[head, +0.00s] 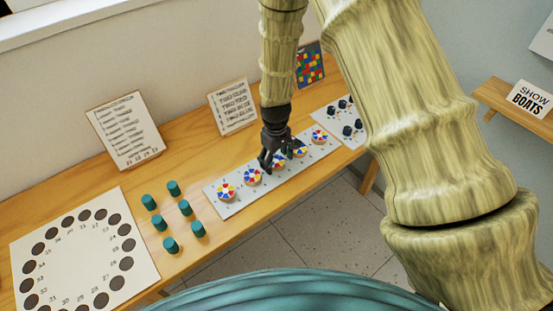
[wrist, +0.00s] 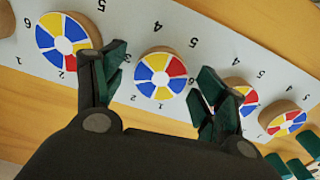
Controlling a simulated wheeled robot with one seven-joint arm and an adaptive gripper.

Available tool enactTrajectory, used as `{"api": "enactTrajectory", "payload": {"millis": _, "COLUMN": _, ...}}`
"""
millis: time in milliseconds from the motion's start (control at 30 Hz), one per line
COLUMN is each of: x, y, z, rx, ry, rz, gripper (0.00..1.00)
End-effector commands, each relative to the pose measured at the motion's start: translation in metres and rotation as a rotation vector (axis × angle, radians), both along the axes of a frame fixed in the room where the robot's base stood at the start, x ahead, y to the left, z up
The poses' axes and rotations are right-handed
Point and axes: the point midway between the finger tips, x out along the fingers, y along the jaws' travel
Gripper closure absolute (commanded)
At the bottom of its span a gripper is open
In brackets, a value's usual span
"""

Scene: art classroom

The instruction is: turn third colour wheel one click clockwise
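A row of colour wheels sits on a white strip (head: 240,193) on the wooden table. The third wheel (wrist: 160,75) is the middle one, a disc with red, yellow and blue sectors and a white centre. Printed numbers stand around it. In the wrist view my gripper (wrist: 162,72) is open, with one dark green-tipped finger on each side of the third wheel. I cannot tell whether the fingers touch it. The second wheel (head: 252,176) and fourth wheel (head: 300,151) are its neighbours.
The first wheel (head: 226,191) and fifth wheel (head: 319,136) end the row. Several green cylinders (head: 185,208) stand left of the strip, beside a board with dark circles (head: 85,255). A card with dark knobs (head: 328,113) lies to the right. Text boards (head: 126,128) stand behind.

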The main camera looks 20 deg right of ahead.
Motion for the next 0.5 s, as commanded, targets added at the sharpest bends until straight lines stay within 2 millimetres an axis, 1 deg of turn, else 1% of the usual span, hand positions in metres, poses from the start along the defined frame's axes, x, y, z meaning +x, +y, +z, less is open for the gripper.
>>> {"api": "enactTrajectory", "payload": {"millis": 267, "x": 0.000, "y": 0.000, "z": 0.000, "rx": 0.000, "ry": 0.001, "rz": 0.000, "gripper": 0.28}}
{"api": "enactTrajectory", "payload": {"millis": 367, "x": 0.000, "y": 0.000, "z": 0.005, "rx": 0.000, "ry": 0.000, "rz": 0.000, "gripper": 0.28}}
{"api": "enactTrajectory", "payload": {"millis": 500, "x": 0.000, "y": 0.000, "z": 0.021, "rx": 0.000, "ry": -0.001, "rz": -0.001, "gripper": 0.28}}
